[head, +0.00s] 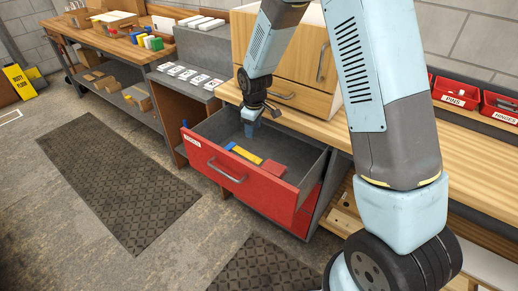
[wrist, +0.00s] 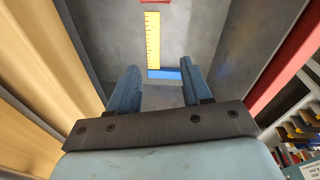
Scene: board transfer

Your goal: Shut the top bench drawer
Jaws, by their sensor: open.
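The top bench drawer (head: 222,176) is pulled out, with a red front, a metal handle (head: 227,171) and a grey inside. In the drawer lie a blue block (head: 230,146), a yellow ruler (head: 246,155) and a red item (head: 272,168). My gripper (head: 251,128) is over the back part of the open drawer and points down. In the wrist view, my gripper (wrist: 158,88) is open with nothing between its fingers. The yellow ruler (wrist: 153,40) and the blue item (wrist: 165,73) show ahead of the fingertips. Whether the fingers touch the drawer floor I cannot tell.
A second red drawer (head: 306,212) is below. A wooden cabinet (head: 300,45) stands on the bench behind the drawer. Red bins (head: 455,92) stand at the right. A dark mat (head: 110,185) lies on the open floor at left, in front of the benches.

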